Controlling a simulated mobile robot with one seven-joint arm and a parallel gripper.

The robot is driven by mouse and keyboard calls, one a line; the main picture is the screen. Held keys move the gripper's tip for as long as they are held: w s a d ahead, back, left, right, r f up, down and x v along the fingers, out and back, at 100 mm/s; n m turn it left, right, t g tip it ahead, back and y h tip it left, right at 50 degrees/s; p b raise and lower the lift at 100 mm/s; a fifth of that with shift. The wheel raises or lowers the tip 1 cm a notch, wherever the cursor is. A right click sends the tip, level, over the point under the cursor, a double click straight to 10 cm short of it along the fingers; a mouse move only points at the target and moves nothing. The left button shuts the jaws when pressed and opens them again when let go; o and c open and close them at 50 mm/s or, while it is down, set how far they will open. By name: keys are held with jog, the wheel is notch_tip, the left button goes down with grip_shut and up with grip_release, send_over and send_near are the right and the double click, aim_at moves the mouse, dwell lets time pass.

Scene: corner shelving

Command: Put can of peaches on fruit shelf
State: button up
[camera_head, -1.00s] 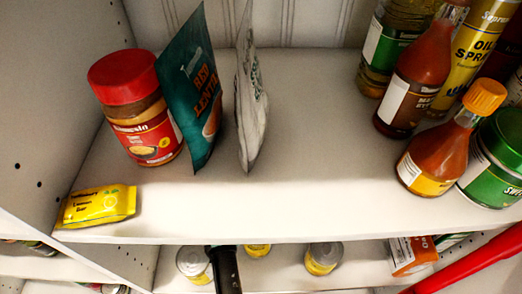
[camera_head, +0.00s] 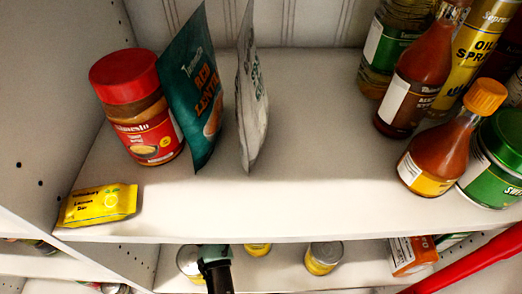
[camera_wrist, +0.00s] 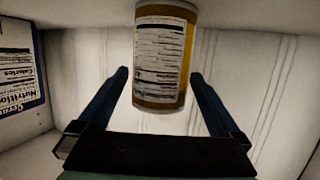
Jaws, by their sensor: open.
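In the wrist view a can with a yellow label (camera_wrist: 165,55) is upright and cut off by the top edge. Its nutrition text faces me; no fruit name is legible, so I cannot tell that it is peaches. My gripper (camera_wrist: 159,74) is open, with one finger on each side of the can and gaps showing. In the head view yellow-labelled cans stand on the lower shelf: one at left (camera_head: 188,262), one in the middle (camera_head: 257,249), one at right (camera_head: 323,257). A teal and black part of mine covers some of the left can.
The upper shelf (camera_head: 290,205) holds a red-lidded jar (camera_head: 135,110), two pouches, a yellow lemon bar (camera_head: 98,205) and several sauce and oil bottles at right. Its middle is clear. An orange and white box (camera_head: 410,255) stands on the lower shelf. A blue-edged box (camera_wrist: 20,70) is at left in the wrist view.

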jog(key=shift+v, duration=2.2)
